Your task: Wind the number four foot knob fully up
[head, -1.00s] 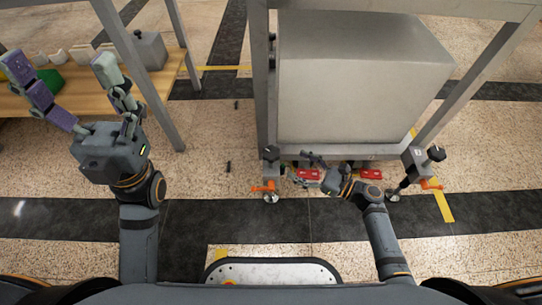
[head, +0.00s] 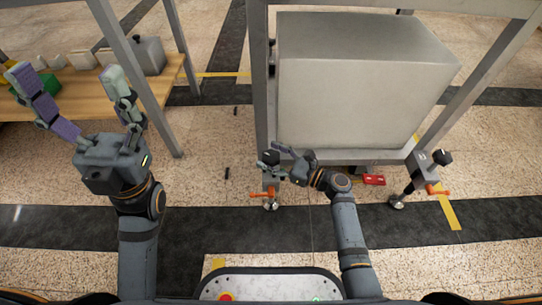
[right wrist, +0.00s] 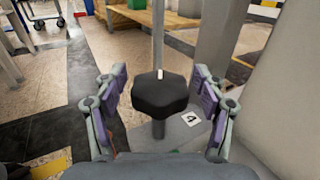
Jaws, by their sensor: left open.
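The number four foot knob is a black lobed knob (right wrist: 160,94) with a small white mark on its rim, on an upright spindle. A white tag with a 4 (right wrist: 190,118) sits beside it. In the head view this knob (head: 270,157) is at the gantry's left foot, partly hidden by my right gripper (head: 275,156). In the right wrist view the fingers of my right gripper (right wrist: 158,98) are open on either side of the knob, with gaps visible on both sides. My left gripper (head: 66,75) is open and empty at the left, far from the knob.
A second black knob (head: 442,157) tops the right foot. Orange levers (head: 264,194) stick out at the casters. A large grey block (head: 365,80) sits inside the gantry frame. A red item (head: 374,180) lies beneath it. A wooden bench (head: 80,92) stands at the left.

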